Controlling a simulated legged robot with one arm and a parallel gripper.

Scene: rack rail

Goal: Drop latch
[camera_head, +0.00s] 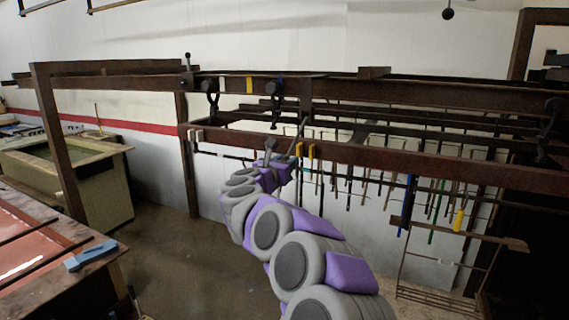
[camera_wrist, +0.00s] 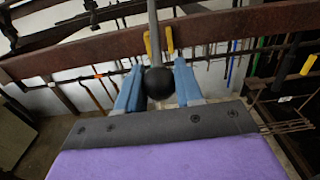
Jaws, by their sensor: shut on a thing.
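A grey latch lever with a black ball knob (camera_wrist: 158,84) stands in the middle of the wrist view, its rod running up past the rail. My gripper (camera_wrist: 159,68) has its two blue fingers on either side of the lever, shut on it by the knob. In the head view my gripper (camera_head: 279,160) is at the front rail, and the lever's rod (camera_head: 301,128) tilts up to the right above it. The knob is not clear there. Two yellow tabs (camera_head: 305,150) sit on the rail just right of the gripper, also visible behind the lever in the wrist view (camera_wrist: 169,41).
The dark red-brown front rail (camera_head: 400,161) spans the scene, with a higher rail (camera_head: 420,95) behind. Several long tools hang below, including one with a yellow handle (camera_head: 459,219). A workbench (camera_head: 40,245) stands at left. The floor (camera_head: 180,255) between is mostly open.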

